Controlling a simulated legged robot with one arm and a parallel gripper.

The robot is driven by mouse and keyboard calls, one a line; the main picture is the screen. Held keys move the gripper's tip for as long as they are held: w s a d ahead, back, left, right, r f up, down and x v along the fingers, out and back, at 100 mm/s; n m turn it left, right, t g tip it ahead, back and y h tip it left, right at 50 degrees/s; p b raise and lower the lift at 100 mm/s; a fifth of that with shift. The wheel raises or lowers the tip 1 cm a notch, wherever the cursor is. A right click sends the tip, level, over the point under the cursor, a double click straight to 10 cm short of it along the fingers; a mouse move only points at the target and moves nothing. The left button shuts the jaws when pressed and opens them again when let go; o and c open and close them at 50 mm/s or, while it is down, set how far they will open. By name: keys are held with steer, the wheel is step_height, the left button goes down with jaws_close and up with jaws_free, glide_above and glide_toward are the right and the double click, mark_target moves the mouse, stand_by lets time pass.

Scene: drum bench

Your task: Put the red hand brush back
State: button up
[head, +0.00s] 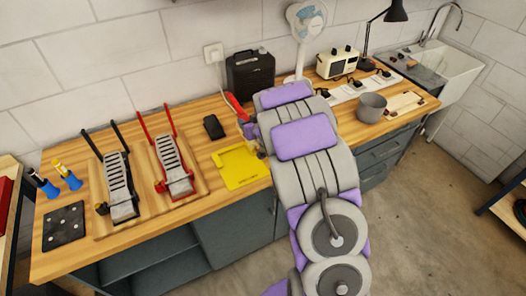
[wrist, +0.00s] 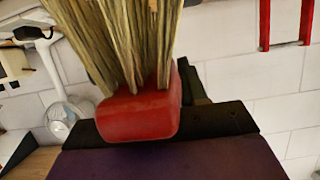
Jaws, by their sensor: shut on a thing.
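The red hand brush (wrist: 138,117) fills the middle of the wrist view, with its pale straw bristles (wrist: 120,45) pointing up in the picture. My gripper (wrist: 165,125) is shut on it; dark jaw parts show beside and behind the red block. In the head view the red brush (head: 236,107) shows as a tilted red strip just left of my arm, above the bench. My gripper (head: 248,130) is mostly hidden there by my arm. A yellow mat (head: 238,168) with small dark lettering lies on the bench just below, partly covered by my arm.
Two pedal-like stands, one black-handled (head: 120,185) and one red-handled (head: 174,165), stand left of the mat. Bare wood shows between the red-handled stand and the mat.

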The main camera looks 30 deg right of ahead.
steer(key=d, duration=0.6)
steer(key=f+b, duration=0.1)
steer(key=f, duration=0.6)
steer(key=f+b, duration=0.1)
steer(key=f, duration=0.2)
steer(key=shift+a+f+b, duration=0.15)
steer(key=shift+a+b, duration=0.15)
steer(key=shift+a, duration=0.5)
steer(key=shift+f, duration=0.15)
